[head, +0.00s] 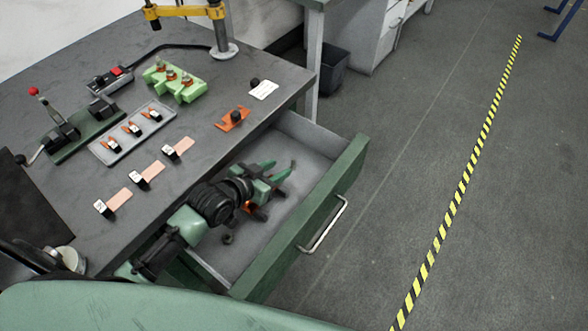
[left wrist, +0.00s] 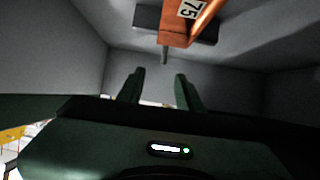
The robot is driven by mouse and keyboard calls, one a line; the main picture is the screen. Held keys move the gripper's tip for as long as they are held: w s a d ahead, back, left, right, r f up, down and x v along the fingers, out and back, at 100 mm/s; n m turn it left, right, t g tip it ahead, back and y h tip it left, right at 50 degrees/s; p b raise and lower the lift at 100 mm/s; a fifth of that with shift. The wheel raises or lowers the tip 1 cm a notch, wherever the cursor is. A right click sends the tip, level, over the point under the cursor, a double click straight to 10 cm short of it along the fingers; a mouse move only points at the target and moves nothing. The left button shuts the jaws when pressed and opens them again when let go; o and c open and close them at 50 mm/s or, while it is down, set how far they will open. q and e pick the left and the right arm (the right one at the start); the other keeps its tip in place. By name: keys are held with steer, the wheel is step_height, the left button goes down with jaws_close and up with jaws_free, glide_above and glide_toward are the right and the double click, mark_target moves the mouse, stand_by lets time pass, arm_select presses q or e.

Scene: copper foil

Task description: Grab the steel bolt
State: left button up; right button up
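My left gripper (head: 281,166) reaches down into the open drawer (head: 318,147). Its two green fingers are apart with nothing between them, as the left wrist view (left wrist: 158,82) also shows. I cannot clearly make out a steel bolt. A small dark grey piece (head: 229,238) lies on the drawer floor behind the gripper, too small to name. In the left wrist view an orange item marked 75 (left wrist: 186,22) with a dark bar and a short grey stub lies beyond the fingertips. Orange also shows in the head view (head: 249,207), partly hidden by the gripper. My right gripper is out of view.
The drawer's green front (head: 310,222) and walls surround the gripper.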

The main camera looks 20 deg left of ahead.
mark_target(293, 163)
arm_select(q)
steer(key=x, duration=0.8)
steer(key=shift+w+a, duration=0.2)
steer(key=shift+a, duration=0.1)
jaws_close()
